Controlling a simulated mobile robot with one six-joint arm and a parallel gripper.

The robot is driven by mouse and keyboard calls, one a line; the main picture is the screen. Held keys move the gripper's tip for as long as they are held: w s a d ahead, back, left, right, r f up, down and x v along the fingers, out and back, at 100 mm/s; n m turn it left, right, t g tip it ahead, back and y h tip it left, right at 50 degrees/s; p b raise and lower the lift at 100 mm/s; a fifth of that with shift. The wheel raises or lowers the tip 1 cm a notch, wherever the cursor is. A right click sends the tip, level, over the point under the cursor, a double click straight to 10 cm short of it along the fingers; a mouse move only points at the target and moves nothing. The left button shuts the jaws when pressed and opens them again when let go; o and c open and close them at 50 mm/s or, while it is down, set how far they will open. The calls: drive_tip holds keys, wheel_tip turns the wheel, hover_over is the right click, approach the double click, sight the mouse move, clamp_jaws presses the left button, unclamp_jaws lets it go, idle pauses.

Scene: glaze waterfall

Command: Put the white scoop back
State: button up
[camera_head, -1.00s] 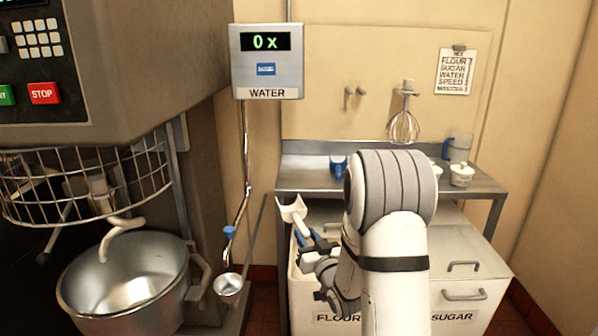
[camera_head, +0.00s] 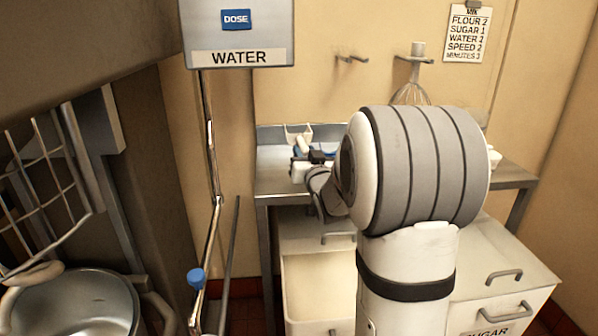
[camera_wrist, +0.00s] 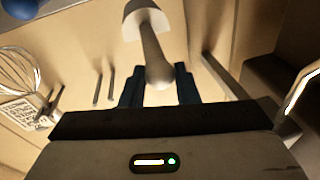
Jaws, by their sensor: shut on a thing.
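The white scoop (camera_head: 299,133) is held up by my gripper (camera_head: 306,154) above the left part of the metal table in the head view. In the wrist view my gripper (camera_wrist: 158,90) has its dark blue fingers on either side of the scoop's pale handle (camera_wrist: 153,58), with the scoop's bowl at the top of the picture. A pair of wall hooks (camera_head: 351,58) is empty, up and to the right of the scoop; two pegs (camera_wrist: 104,88) show left of the handle in the wrist view. My arm hides much of the table.
The metal table (camera_head: 276,178) stands against the wall. A whisk (camera_head: 411,93) hangs right of the hooks. Below is an open white bin (camera_head: 318,275), with the closed sugar bin (camera_head: 508,290) to its right. The water pipe (camera_head: 209,160) and mixer bowl (camera_head: 75,305) are left.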

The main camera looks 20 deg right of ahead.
wheel_tip(320, 180, down, 6)
drive_tip(key=shift+w+a+r, duration=0.1)
drive_tip(key=shift+w+r, duration=0.05)
drive_tip(key=shift+r, duration=0.1)
drive_tip(key=shift+f+b, duration=0.45)
drive_tip(key=shift+f, duration=1.45)
drive_tip(key=shift+c, duration=0.4)
drive_tip(key=o, duration=1.1)
drive_tip(key=shift+c, duration=0.2)
drive_tip(key=shift+s, duration=0.25)
drive_tip(key=s+a+f+n+g, duration=0.1)
drive_tip(key=s+a+g, duration=0.4)
drive_tip(key=s, duration=0.6)
drive_tip(key=s+a+f+n+g+y, duration=0.1)
drive_tip(key=s+a+f+g, duration=0.3)
drive_tip(key=s, duration=0.7)
drive_tip(key=s+a+f+g+y, duration=0.1)
drive_tip(key=s+a+f+g, duration=0.1)
drive_tip(key=s+a+g, duration=0.3)
drive_tip(key=s+g, duration=0.3)
drive_tip(key=s, duration=0.4)
drive_tip(key=shift+a+f+n+b, duration=0.2)
drive_tip(key=shift+a+n+b, duration=0.15)
drive_tip(key=shift+n+b, duration=0.05)
